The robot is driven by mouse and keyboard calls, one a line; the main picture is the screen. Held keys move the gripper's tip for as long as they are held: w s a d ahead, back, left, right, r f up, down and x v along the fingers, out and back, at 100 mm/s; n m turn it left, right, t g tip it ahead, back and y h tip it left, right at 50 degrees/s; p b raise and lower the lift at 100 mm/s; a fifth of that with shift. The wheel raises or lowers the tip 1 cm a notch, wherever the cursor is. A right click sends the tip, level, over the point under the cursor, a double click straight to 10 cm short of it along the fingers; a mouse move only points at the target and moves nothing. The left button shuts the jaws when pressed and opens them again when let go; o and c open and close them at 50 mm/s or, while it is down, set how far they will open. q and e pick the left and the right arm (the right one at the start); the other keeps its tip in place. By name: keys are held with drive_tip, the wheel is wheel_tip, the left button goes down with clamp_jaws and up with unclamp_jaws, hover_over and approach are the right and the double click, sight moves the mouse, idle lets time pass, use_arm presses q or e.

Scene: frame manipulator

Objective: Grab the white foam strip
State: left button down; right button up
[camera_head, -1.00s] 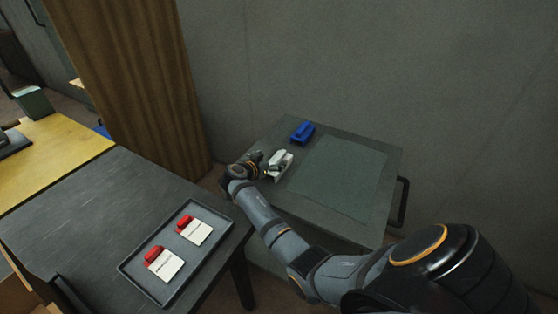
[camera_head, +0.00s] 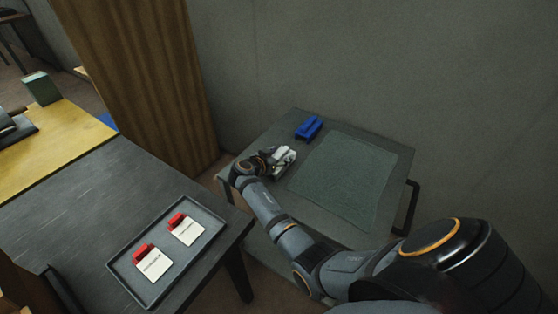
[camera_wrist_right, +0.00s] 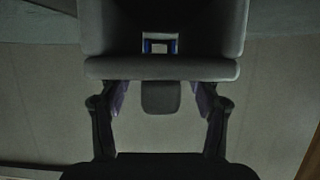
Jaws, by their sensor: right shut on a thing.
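The white foam strip (camera_head: 286,157) is a small pale piece at the left side of the grey side table in the head view. My right gripper (camera_head: 271,161) reaches it from the left and is shut on it. The hand hides part of the strip. In the right wrist view, a grey, shaded piece (camera_wrist_right: 162,68) lies between the two fingers of the right gripper (camera_wrist_right: 161,108). I cannot tell whether the strip still touches the table. My left gripper is not in view.
A blue block (camera_head: 309,127) stands behind the strip on the side table (camera_head: 305,215). A green-grey mat (camera_head: 345,180) lies to its right. A dark table at left carries a tray (camera_head: 215,217) with two red-and-white items. A grey wall is behind.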

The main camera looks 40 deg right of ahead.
drive_tip(key=shift+r, duration=0.45)
drive_tip(key=s+d+r, duration=0.7)
drive_tip(key=s+r, duration=0.5)
drive_tip(key=shift+b, duration=0.3)
